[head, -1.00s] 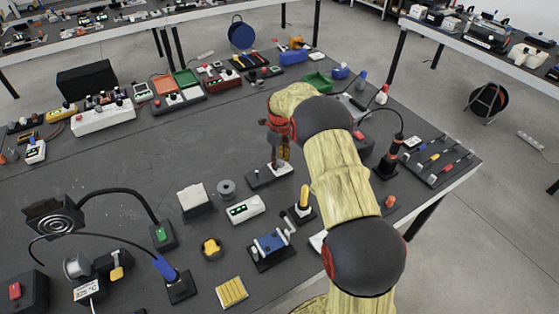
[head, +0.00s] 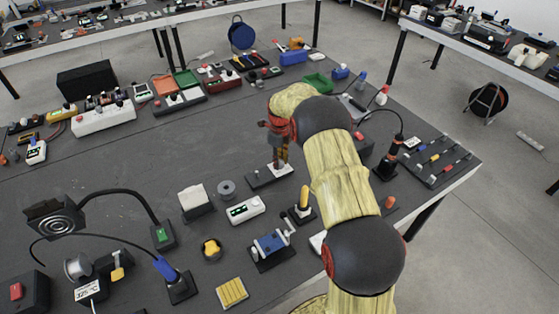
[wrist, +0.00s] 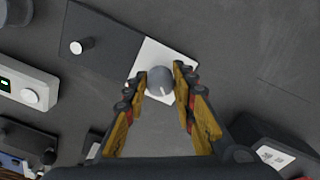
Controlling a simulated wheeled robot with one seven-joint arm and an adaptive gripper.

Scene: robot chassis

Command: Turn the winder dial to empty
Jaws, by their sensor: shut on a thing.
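The winder is a dark flat base (wrist: 103,40) with a white plate at one end and a small pale knob (wrist: 76,46) at the other. A round grey dial (wrist: 160,84) with a white pointer line stands on the white plate (wrist: 155,52). My gripper (wrist: 160,76) is shut on the dial, one fingertip on each side of it. In the head view my gripper (head: 280,165) points down onto the white end of the winder base (head: 258,180). The dial is hidden there by the fingers. I cannot read any marking for empty.
A white box with a green display (head: 245,210) lies in front of the winder. The tabletop (head: 150,165) left of and behind the winder is largely clear.

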